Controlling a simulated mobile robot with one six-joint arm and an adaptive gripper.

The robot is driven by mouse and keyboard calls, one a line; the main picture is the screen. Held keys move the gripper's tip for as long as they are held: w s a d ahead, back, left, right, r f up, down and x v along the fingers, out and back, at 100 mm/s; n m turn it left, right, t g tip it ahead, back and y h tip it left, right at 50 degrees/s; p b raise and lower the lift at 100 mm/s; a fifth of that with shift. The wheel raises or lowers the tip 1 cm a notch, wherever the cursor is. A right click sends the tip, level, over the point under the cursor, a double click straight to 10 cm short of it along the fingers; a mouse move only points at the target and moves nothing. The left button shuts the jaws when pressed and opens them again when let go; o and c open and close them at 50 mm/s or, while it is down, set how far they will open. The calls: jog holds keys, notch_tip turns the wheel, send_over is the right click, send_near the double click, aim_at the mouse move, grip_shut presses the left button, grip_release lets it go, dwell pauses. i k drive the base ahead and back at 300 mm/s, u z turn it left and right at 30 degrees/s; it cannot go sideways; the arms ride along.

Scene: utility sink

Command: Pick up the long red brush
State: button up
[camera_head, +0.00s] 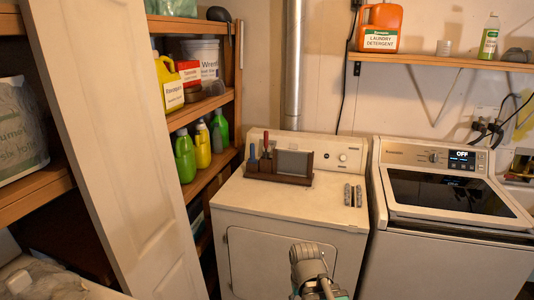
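A brush with a red upright handle (266,143) stands in a dark brown wooden caddy (280,177) on top of the white dryer at the left. A second tool with a blue handle (252,153) stands to its left in the same caddy. The lower parts of both are hidden by the caddy. Grey joints of my arm show at the bottom centre, in front of the dryer and well below the caddy. I cannot make out my gripper's fingers, and nothing of mine touches the brush.
Two small grey items (353,195) lie on the dryer top (265,205), right of the caddy. A washer (440,190) stands to the right. Shelves with bottles (185,155) and a tall white door panel (115,130) are at the left. A wall shelf (440,62) hangs above.

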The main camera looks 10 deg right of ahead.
aim_at(266, 135)
jog(key=u, duration=0.05)
jog(key=i, duration=1)
jog(key=z, duration=0.05)
